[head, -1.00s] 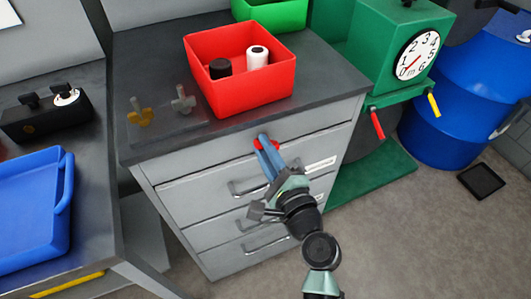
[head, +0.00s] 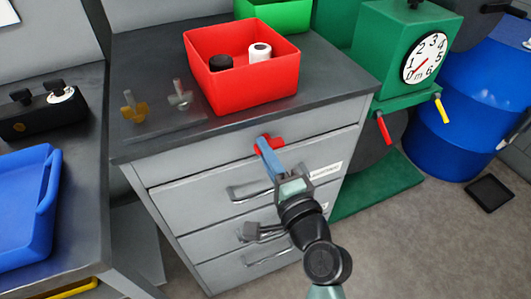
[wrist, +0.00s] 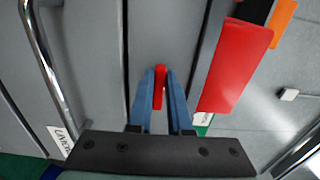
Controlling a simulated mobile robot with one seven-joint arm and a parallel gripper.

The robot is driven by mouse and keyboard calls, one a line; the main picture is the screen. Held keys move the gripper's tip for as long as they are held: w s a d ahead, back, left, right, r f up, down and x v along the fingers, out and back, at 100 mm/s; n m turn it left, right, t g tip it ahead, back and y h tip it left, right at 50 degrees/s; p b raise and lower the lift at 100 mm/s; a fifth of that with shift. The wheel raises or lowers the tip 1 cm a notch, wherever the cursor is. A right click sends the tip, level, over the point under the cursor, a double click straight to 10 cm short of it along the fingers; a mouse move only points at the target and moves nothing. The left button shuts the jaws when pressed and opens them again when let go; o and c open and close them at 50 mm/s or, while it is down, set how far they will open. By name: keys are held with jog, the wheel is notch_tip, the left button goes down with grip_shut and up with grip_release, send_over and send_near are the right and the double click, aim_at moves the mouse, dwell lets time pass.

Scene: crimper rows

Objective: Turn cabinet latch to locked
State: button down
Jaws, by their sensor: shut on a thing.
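The grey drawer cabinet (head: 215,165) stands in the middle of the head view. Its red latch (head: 278,143) is on the front, near the top edge. My gripper (head: 263,146) reaches up to it from below right, and its blue fingers hide part of the latch. In the wrist view, my gripper (wrist: 160,78) is shut on the upright red latch handle (wrist: 160,84), with one blue finger on each side. The latch's exact angle on the cabinet is partly hidden by the fingers.
A red bin (head: 245,85) holding a black and a white item sits on the cabinet top, and it shows in the wrist view (wrist: 235,65). Drawer handles (head: 250,192) stick out below the latch. A green machine with a dial (head: 427,57) stands to the right.

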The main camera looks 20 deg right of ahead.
jog(key=shift+f, duration=0.1)
jog(key=c, duration=0.8)
grip_release()
jog(key=shift+c, duration=0.2)
jog(key=shift+s, duration=0.1)
jog(key=s+b, duration=0.1)
jog(key=s, duration=1.1)
jog(key=shift+s+d, duration=0.2)
jog(key=shift+s, duration=0.2)
